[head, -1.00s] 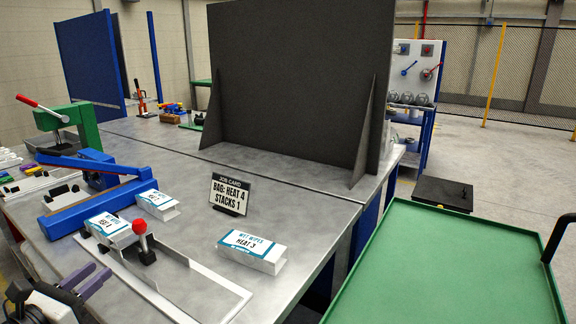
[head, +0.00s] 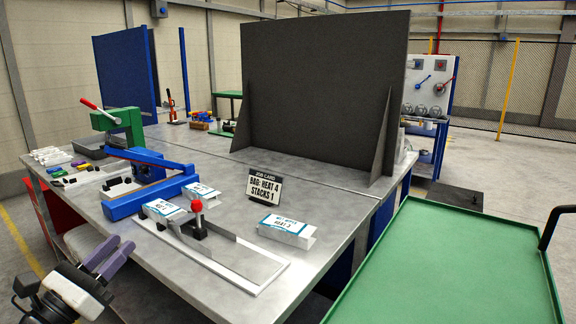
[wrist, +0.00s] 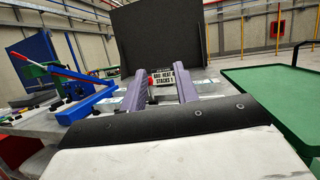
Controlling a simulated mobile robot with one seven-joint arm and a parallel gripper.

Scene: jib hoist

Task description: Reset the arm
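My gripper (head: 119,246) is at the lower left of the head view, off the front edge of the grey metal bench (head: 150,272). Its two purple fingers point toward the bench. In the wrist view the fingers (wrist: 163,76) stand apart with a clear gap, and nothing is between them. The job card (wrist: 164,77) shows beyond that gap. It reads "BAG: HEAT 4, STACKS 1" and stands upright on the bench in the head view (head: 265,187).
Three labelled wipes packs, one of them at right (head: 287,230), lie near a blue lever sealer (head: 150,185) and a metal tray with a red-knobbed clamp (head: 197,207). A green press (head: 120,125) stands behind.

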